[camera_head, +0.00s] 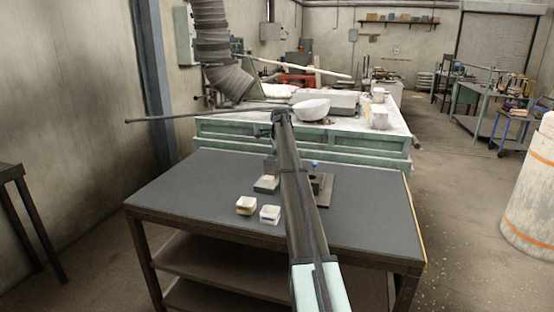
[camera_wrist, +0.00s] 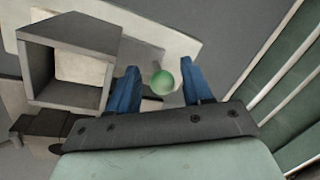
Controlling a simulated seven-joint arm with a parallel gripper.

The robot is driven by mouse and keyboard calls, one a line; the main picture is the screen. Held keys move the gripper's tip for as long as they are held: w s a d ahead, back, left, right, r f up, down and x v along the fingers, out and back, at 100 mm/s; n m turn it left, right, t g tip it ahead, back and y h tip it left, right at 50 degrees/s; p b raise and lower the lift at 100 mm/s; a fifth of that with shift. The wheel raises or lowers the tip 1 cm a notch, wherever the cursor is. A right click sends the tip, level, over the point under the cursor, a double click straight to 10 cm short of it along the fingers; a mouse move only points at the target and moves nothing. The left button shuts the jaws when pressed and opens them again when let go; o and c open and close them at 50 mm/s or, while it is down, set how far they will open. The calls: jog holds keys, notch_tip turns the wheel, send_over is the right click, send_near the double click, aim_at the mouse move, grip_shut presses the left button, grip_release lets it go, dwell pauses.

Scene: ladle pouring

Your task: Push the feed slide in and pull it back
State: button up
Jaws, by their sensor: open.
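My gripper (camera_wrist: 160,85) points down with its two blue fingers apart. A round green knob (camera_wrist: 163,82) shows between the fingertips in the wrist view, with a gap visible on each side. Whether either finger touches it I cannot tell. The knob appears over a pale plate (camera_wrist: 140,35), beside a grey, hollow, square-walled box (camera_wrist: 88,32). In the head view my gripper (camera_head: 270,168) is low over a small pale-topped green piece (camera_head: 266,184) on the table. My arm hides part of this area, and I cannot make out the feed slide clearly there.
A dark fixture (camera_head: 325,188) with a blue knob (camera_head: 315,163) stands just right of my arm. Two small pale trays, one left (camera_head: 246,205) and one right (camera_head: 270,214), sit on the grey table (camera_head: 180,195). The table's right side is clear. A pale green bench (camera_head: 230,130) stands behind.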

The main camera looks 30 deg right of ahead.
notch_tip(320, 180, up, 14)
jog(key=s, duration=0.2)
jog(key=shift+s+a+f, duration=0.25)
jog(key=shift+s+a, duration=0.05)
jog(key=shift+a, duration=0.05)
dwell(0.3)
